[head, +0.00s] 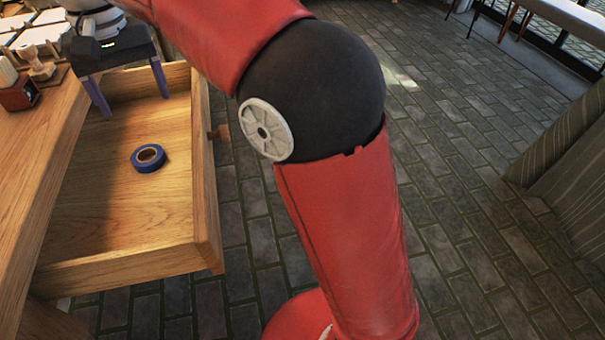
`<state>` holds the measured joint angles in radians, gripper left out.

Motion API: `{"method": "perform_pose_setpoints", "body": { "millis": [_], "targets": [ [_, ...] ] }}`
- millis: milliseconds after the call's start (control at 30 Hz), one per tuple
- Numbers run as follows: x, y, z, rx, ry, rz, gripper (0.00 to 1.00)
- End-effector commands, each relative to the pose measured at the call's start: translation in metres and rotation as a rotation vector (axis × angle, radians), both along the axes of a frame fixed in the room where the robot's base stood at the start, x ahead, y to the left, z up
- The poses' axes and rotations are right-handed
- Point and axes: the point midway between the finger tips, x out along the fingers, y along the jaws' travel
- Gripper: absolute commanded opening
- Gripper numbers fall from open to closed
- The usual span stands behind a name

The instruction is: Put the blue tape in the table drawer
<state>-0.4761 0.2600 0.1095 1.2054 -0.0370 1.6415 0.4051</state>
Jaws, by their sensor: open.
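The blue tape (148,158) is a small roll with a tan core. It lies flat on the floor of the open table drawer (120,215), inside its walls. The wooden drawer is pulled out from the table, and its front with a round knob faces right. My gripper (129,102) is at the upper left, above the back part of the drawer. Its two fingers point down, are apart, and hold nothing. The tape lies below and to the right of the fingers, clear of them.
The wooden tabletop (30,150) is to the left of the drawer. A small reddish-brown box (17,93) and a wooden stamp-like piece (38,66) stand on it near my gripper. A pale tray is at the far left. Grey brick floor (470,220) is open to the right.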

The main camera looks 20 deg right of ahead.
Motion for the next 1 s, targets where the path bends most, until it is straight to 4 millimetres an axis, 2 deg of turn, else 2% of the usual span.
{"method": "perform_pose_setpoints", "body": {
  "millis": [33, 133, 267, 400, 500, 600, 733, 833, 1000],
  "targets": [
    [-0.007, -0.022, 0.005, 0.007, -0.026, -0.015, 0.75],
    [-0.026, -0.069, 0.005, 0.024, -0.09, -0.038, 0.75],
    [-0.06, -0.131, -0.009, 0.041, -0.183, -0.074, 0.75],
    [-0.107, -0.188, -0.039, 0.049, -0.283, -0.113, 0.75],
    [-0.139, -0.217, -0.067, 0.046, -0.35, -0.137, 0.75],
    [-0.165, -0.236, -0.093, 0.041, -0.401, -0.155, 0.75],
    [-0.185, -0.249, -0.117, 0.036, -0.443, -0.168, 0.75],
    [-0.191, -0.252, -0.125, 0.033, -0.456, -0.172, 0.75],
    [-0.192, -0.253, -0.127, 0.033, -0.456, -0.171, 0.75]
  ]
}}
